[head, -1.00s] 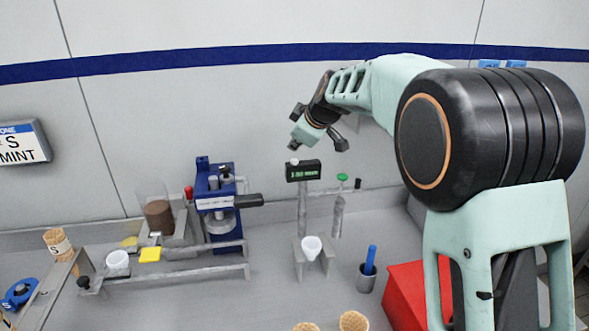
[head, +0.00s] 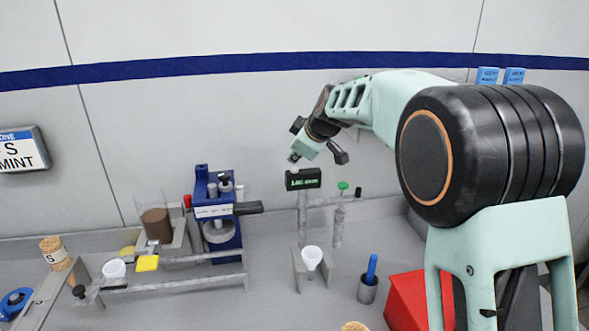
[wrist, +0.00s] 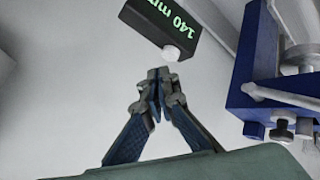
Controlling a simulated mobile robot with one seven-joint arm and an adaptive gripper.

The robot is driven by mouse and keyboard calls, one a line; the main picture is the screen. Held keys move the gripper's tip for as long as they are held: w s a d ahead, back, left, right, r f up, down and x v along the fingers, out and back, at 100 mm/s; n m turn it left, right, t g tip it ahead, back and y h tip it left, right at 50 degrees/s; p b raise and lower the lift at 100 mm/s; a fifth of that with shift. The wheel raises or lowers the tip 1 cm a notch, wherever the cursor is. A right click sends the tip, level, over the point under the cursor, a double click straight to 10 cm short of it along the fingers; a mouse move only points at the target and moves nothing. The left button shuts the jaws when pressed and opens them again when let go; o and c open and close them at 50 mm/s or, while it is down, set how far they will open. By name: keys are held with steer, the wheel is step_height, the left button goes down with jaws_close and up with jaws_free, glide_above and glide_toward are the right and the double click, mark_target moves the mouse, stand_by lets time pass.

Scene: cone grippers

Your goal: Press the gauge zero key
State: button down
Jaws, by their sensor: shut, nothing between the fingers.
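The gauge (head: 303,179) is a small black box with green digits on a grey post. In the wrist view the gauge (wrist: 158,22) reads "140 mm", with the edge cut off. Its round white key (wrist: 171,53) sticks out from one end of the box. My gripper (wrist: 160,74) is shut and empty, its fingertips just short of the key in that picture; I cannot tell whether they touch. In the head view my gripper (head: 294,157) is above the gauge's left end, and the key is not clearly visible there.
A blue press (head: 217,212) stands left of the gauge and also shows at the wrist view's right (wrist: 258,75). A green-topped rod (head: 340,212) is right of the gauge post. A white cup (head: 312,257) sits below it. A red box (head: 405,300) is at right.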

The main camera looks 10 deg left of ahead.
mark_target(296, 170)
steer(key=shift+f, duration=0.1)
stand_by(0.6)
steer(key=shift+f+b, duration=0.35)
steer(key=shift+b, duration=0.3)
steer(key=shift+f+b, duration=0.5)
steer(key=shift+b, duration=0.05)
stand_by(0.4)
steer(key=shift+r, duration=0.15)
steer(key=shift+r+p, duration=0.5)
steer(key=shift+r, duration=0.3)
steer(key=shift+r+p, duration=1.6)
steer(key=shift+r, duration=0.95)
steer(key=shift+f, duration=0.1)
